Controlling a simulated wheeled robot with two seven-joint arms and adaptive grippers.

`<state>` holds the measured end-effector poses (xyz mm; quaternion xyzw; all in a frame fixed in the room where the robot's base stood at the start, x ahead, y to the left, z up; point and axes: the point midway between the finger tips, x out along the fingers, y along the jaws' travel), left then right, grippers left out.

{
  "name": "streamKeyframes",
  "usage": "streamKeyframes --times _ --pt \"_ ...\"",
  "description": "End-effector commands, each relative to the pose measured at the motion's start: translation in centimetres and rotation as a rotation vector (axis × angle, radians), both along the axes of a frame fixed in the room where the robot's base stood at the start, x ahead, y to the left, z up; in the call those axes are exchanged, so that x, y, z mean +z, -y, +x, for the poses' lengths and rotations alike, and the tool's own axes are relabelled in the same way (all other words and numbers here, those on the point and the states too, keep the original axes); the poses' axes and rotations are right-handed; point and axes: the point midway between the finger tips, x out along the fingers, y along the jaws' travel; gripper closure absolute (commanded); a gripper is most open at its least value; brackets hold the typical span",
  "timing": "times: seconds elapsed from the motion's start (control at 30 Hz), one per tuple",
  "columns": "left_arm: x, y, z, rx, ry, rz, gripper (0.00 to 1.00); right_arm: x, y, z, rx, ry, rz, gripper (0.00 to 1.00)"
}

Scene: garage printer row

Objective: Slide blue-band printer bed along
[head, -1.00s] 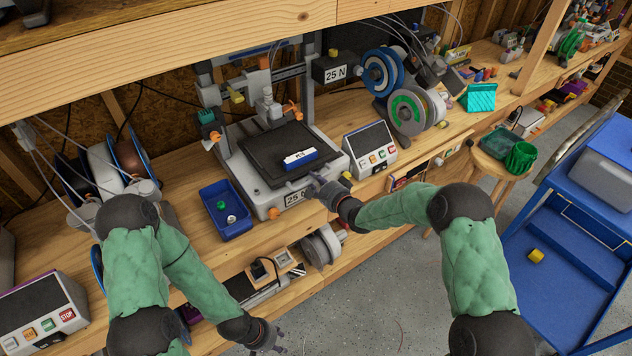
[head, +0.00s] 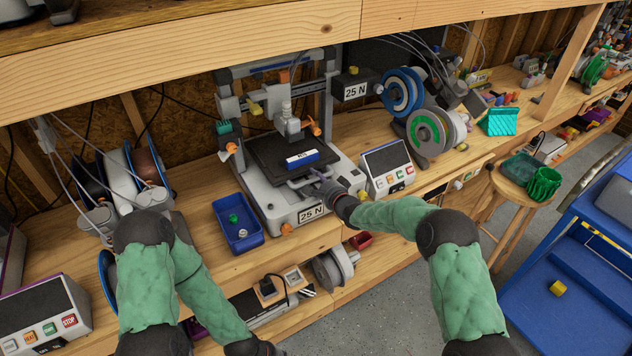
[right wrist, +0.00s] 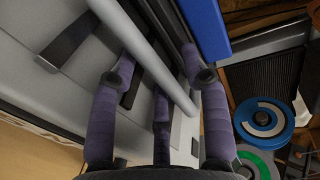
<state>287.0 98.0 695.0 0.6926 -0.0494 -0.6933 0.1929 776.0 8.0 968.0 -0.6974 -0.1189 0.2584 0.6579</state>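The printer (head: 275,205) stands on the bench with a "25 N" plate on its front. Its dark bed (head: 268,158) carries a blue-and-white labelled band (head: 302,158) near its front edge. A grey bar handle (head: 300,178) sits at the bed's front. My right gripper (head: 322,184) is at this handle. In the right wrist view the handle bar (right wrist: 150,60) runs between the spread fingers (right wrist: 158,65), with gaps visible beside it; contact is unclear. The blue band (right wrist: 207,30) lies just beyond the right finger. Only my left wrist shows at the bottom edge; its fingers are out of frame.
A blue tray (head: 238,238) with small parts stands left of the printer. A control box (head: 385,170) stands to the right, with filament spools (head: 432,132) behind. A wooden stool (head: 505,185) and a blue cart (head: 545,270) are at the right.

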Motion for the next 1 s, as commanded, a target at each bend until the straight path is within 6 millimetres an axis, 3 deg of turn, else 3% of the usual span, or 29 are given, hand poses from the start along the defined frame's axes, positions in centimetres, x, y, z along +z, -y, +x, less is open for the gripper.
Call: streamKeyframes --times 0.43,1.0 --pt "0.0 0.0 0.0 0.000 0.000 0.000 0.60 0.3 0.6 -1.1 0.001 0.000 -0.001 0.53" --pt "0.0 0.0 0.0 0.000 0.000 0.000 0.60 2.1 5.2 -8.5 0.000 0.000 0.000 0.53"
